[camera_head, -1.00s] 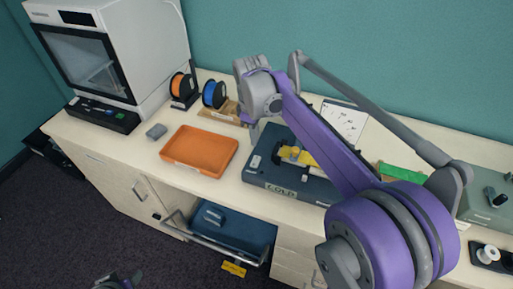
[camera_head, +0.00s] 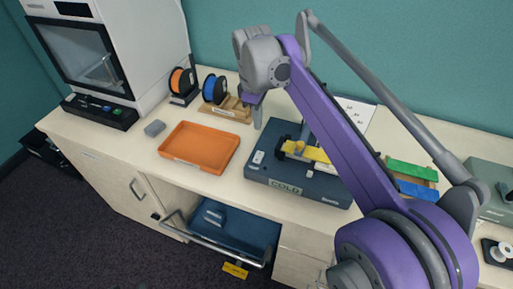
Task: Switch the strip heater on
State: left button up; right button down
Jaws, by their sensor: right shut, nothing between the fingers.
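The strip heater (camera_head: 325,190) is a dark blue flat box on the counter. A sign reading COLD (camera_head: 285,187) is on its front edge. A small pale switch (camera_head: 258,157) sits at its left end; its position is too small to tell. A yellow piece (camera_head: 312,153) lies on top of the heater, partly hidden by my right arm. My right gripper (camera_head: 257,122) is shut and empty, pointing down above the counter behind the heater's left end, apart from the switch. My left gripper is out of view.
An orange tray (camera_head: 200,147) and small grey block (camera_head: 155,128) lie left of the heater. Filament spools (camera_head: 215,90) and a wooden holder (camera_head: 238,112) stand behind. A white 3D printer (camera_head: 140,45) is at far left. An open drawer (camera_head: 235,235) juts out below.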

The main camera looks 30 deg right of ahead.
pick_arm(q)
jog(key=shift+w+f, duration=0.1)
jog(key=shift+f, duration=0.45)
pick_arm(e)
jog(key=shift+w+r, duration=0.15)
jog(key=shift+w, duration=0.1)
jog(key=shift+s, duration=0.1)
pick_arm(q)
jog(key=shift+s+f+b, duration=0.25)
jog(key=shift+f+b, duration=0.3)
pick_arm(e)
send_near(260, 153)
jog(key=f, duration=0.6)
jog(key=shift+d+f, duration=0.3)
jog(key=shift+f, duration=0.1)
